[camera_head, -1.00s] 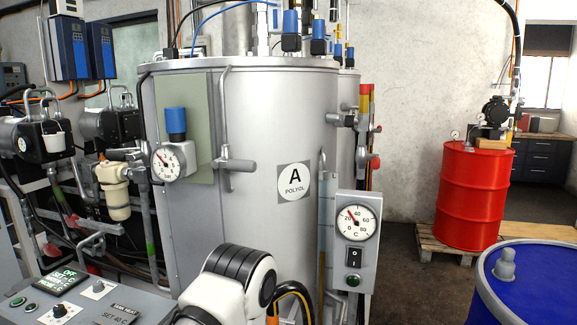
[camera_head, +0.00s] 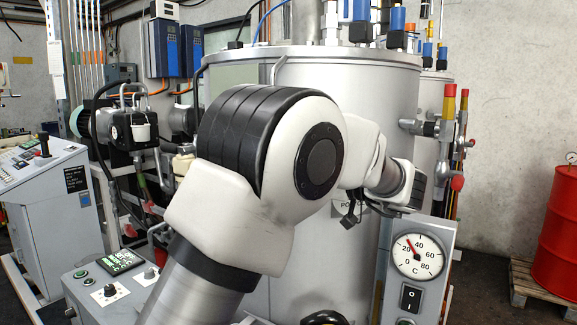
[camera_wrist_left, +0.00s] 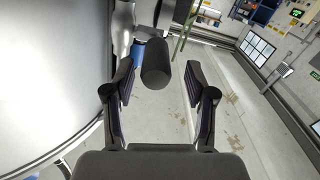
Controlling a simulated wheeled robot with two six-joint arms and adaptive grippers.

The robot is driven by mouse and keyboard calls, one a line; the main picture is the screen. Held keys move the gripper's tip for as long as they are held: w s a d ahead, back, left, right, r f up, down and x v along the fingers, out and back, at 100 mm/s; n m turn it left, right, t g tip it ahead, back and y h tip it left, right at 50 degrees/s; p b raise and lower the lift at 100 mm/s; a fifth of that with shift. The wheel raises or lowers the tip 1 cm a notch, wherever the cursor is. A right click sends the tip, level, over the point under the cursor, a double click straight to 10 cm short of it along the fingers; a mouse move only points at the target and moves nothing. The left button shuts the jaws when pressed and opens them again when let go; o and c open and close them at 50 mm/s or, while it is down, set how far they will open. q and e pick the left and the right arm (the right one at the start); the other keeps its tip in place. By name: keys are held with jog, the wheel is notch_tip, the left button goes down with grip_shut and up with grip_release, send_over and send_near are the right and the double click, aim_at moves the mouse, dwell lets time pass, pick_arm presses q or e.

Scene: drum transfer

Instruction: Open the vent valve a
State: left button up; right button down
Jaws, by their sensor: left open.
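The silver tank (camera_head: 340,90) stands behind my left arm, with part of its label hidden by the arm. On its right side is a metal valve fitting (camera_head: 428,128) near red and yellow parts; no vent label is readable. My left gripper is hidden in the head view beyond the wrist. In the left wrist view my left gripper (camera_wrist_left: 160,78) is open. A dark rounded cylinder (camera_wrist_left: 157,66), perhaps a valve handle, appears between its fingertips, with a visible gap on the right; contact cannot be told. The tank wall (camera_wrist_left: 50,70) fills the left. My right gripper is not in view.
A gauge box (camera_head: 417,262) with a switch stands in front of the tank at right. A control panel (camera_head: 120,290) is at lower left and a grey console (camera_head: 50,190) farther left. A red drum (camera_head: 560,230) stands on a pallet (camera_head: 530,285) at right, with bare floor before it.

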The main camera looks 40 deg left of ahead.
pick_arm(q)
jog(key=shift+s+a+r, duration=0.1)
jog(key=shift+s+a, duration=0.1)
jog(key=shift+a, duration=0.3)
jog(key=shift+s+a, duration=0.15)
jog(key=shift+a, duration=0.3)
jog(key=shift+w+a+f, duration=0.35)
jog(key=shift+w+a, duration=0.15)
jog(key=shift+a, duration=0.05)
jog(key=shift+w+f, duration=0.1)
jog(key=shift+w, duration=0.1)
jog(key=shift+s+d, duration=0.15)
jog(key=shift+s, duration=0.05)
jog(key=c, duration=0.5)
grip_shut()
jog(key=shift+r, duration=0.2)
